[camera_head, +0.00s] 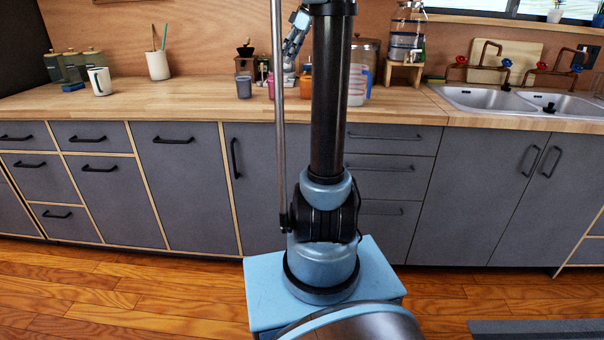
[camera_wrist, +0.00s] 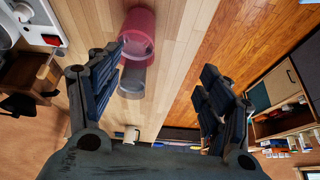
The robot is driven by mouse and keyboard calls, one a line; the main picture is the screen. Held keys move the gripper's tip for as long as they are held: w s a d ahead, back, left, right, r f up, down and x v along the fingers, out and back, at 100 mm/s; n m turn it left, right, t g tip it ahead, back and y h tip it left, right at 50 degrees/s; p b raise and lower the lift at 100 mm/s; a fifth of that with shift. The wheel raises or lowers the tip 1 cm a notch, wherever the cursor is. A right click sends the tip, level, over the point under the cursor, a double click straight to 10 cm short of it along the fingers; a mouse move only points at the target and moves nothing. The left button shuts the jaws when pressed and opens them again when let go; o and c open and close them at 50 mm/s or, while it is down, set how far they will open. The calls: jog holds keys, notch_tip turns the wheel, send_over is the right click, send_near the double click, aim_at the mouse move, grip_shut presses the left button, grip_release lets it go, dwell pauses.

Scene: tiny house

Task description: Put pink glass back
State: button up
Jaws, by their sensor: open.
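The pink glass (camera_wrist: 137,32) is a translucent cup on the wooden counter (camera_wrist: 182,35), near the top of the wrist view. A grey glass (camera_wrist: 131,80) shows beside it, partly hidden by the left finger. My gripper (camera_wrist: 164,58) is open, with nothing between its fingers. The pink glass lies beyond the left fingertip, apart from the right finger. In the head view the pink glass (camera_head: 271,86) is mostly hidden behind my thin pole, with the grey glass (camera_head: 244,87) to its left.
An orange cup (camera_head: 305,86) and a clear measuring jug (camera_head: 358,84) stand to the right. A mug (camera_head: 100,81) and a utensil pot (camera_head: 158,66) are at left. The sink (camera_head: 515,101) is at right. The counter left of the grey glass is largely clear.

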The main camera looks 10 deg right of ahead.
jog(key=s+a+f+m+h, duration=0.1)
jog(key=s+a+f+m, duration=0.15)
jog(key=s, duration=0.35)
jog(key=s+a+f+m+h, duration=0.1)
jog(key=s+f, duration=0.2)
jog(key=s, duration=0.3)
jog(key=s+f+m+h, duration=0.3)
jog(key=s+f+m, duration=0.6)
jog(key=s+f, duration=1.7)
jog(key=shift+s+a+t, duration=0.2)
jog(key=shift+s+t, duration=0.1)
jog(key=shift+m, duration=0.25)
